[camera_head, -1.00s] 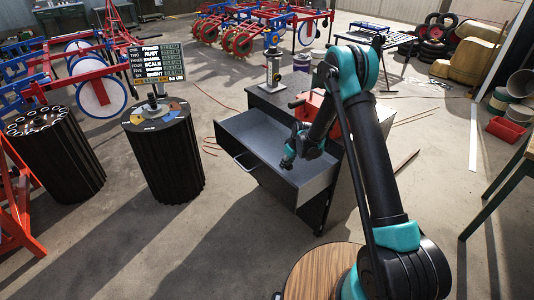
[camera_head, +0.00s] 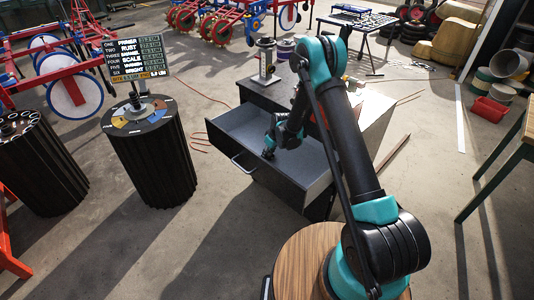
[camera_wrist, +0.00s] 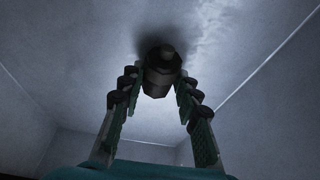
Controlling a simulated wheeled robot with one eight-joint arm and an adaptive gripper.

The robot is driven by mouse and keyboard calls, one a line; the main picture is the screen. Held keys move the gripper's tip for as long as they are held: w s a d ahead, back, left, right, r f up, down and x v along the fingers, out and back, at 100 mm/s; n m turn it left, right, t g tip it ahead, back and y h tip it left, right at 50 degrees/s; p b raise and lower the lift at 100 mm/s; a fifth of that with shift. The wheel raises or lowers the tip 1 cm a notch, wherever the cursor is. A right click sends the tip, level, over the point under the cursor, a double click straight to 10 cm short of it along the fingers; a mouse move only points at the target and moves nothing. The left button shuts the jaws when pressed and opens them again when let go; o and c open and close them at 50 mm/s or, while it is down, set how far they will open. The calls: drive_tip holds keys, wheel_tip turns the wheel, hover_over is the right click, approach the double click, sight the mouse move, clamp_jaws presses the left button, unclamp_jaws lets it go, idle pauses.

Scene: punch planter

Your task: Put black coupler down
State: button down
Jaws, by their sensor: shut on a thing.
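The black coupler (camera_wrist: 160,72) is a dark, stepped cylinder between the fingertips of my gripper (camera_wrist: 158,88) in the wrist view. My gripper is shut on it, with one finger on each side. In the head view my gripper (camera_head: 268,154) is inside the open drawer (camera_head: 235,122), low over its grey floor. The coupler's dark end is close to the drawer floor in the wrist view, with a dark shadow around it. I cannot tell whether it touches the floor. In the head view the coupler is too small to make out.
The drawer belongs to a dark cabinet (camera_head: 365,128) and has raised walls around my gripper. The drawer floor beside the coupler looks bare. A black ribbed drum (camera_head: 155,165) with a score board (camera_head: 138,60) stands to the left.

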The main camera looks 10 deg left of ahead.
drive_tip(key=c, duration=1.1)
unclamp_jaws()
drive_tip(key=shift+d+f, duration=0.1)
